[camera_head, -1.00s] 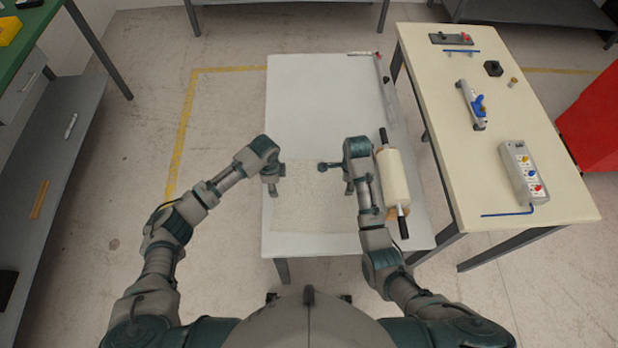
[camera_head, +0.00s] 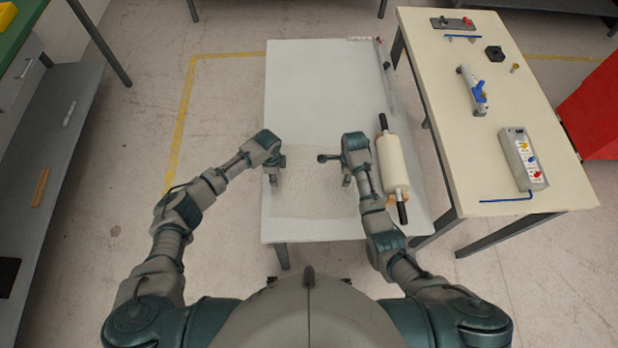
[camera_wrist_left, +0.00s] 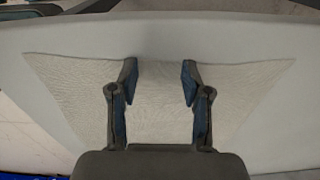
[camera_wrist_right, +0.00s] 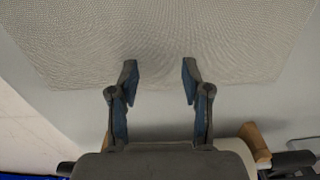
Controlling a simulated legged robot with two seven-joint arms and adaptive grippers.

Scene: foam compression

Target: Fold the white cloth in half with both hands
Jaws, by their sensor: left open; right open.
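The white cloth (camera_head: 312,185) lies flat and spread out on the front part of the white table (camera_head: 310,85). It looks thin and textured, and it also shows in the left wrist view (camera_wrist_left: 160,95) and the right wrist view (camera_wrist_right: 165,45). My left gripper (camera_head: 275,178) is open over the cloth's left edge region; in its wrist view (camera_wrist_left: 160,78) the cloth lies beneath the fingers. My right gripper (camera_head: 346,180) is open by the cloth's right edge; in its wrist view (camera_wrist_right: 160,75) the fingertips reach that edge. Neither gripper visibly holds cloth.
A rolling pin (camera_head: 392,163) with black handles rests on a wooden holder at the table's right, beside my right arm. A cream side table (camera_head: 500,100) carries a switch box (camera_head: 523,158) and several tools. The white table's far half is mostly clear.

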